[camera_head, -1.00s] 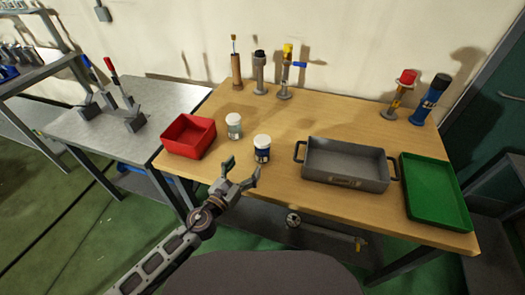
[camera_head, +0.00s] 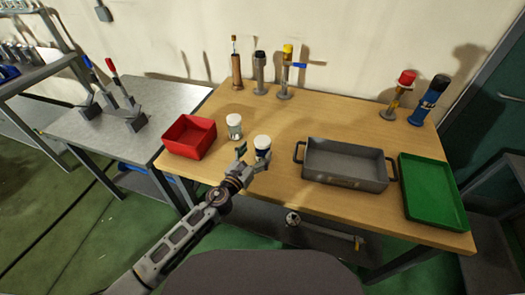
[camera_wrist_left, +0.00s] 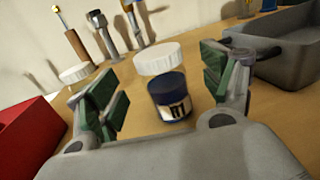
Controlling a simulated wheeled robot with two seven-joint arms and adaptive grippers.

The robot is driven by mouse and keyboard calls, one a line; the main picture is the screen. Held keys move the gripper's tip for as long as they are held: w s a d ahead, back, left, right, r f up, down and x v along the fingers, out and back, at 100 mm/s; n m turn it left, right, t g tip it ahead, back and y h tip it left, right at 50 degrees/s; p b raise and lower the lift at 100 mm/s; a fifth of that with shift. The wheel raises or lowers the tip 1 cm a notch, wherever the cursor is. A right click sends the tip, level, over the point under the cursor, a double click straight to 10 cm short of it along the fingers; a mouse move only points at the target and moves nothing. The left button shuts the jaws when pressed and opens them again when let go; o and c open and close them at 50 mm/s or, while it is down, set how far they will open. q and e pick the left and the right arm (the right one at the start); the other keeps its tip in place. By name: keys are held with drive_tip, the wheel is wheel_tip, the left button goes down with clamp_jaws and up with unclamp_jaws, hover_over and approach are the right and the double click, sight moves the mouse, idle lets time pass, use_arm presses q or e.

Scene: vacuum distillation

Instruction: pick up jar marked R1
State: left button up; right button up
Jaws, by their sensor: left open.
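In the left wrist view this blue jar (camera_wrist_left: 170,97) shows between my fingers, with a dark-and-white label whose marking I cannot read as R1. A second white-lidded jar with a clear or pale body (camera_head: 234,127) stands behind and left of it; its lid (camera_wrist_left: 75,73) also shows in the wrist view. My left gripper (camera_head: 252,158) is open, its fingers at the blue jar, not closed on it. My right gripper is not in view.
A red bin (camera_head: 189,137) stands left of the jars. A grey metal tray with handles (camera_head: 345,181) and a green tray (camera_head: 434,215) lie to the right. Several tall tools stand along the back, including a yellow-topped one (camera_head: 287,70).

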sight(259, 147)
use_arm(q)
drive_tip(key=shift+w, duration=0.15)
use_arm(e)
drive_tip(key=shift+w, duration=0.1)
use_arm(q)
drive_tip(key=shift+d, duration=0.1)
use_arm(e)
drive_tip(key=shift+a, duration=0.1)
use_arm(q)
drive_tip(key=shift+r+p+x, duration=0.15)
drive_tip(key=shift+x, duration=0.55)
drive_tip(key=shift+r+p+x, duration=0.15)
drive_tip(key=shift+x, duration=1.3)
drive_tip(key=shift+w+d, duration=0.15)
drive_tip(key=shift+w, duration=0.25)
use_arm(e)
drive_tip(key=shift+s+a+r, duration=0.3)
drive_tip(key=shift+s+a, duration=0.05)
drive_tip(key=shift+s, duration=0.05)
use_arm(q)
drive_tip(key=shift+f, duration=0.1)
drive_tip(key=c, duration=1.3)
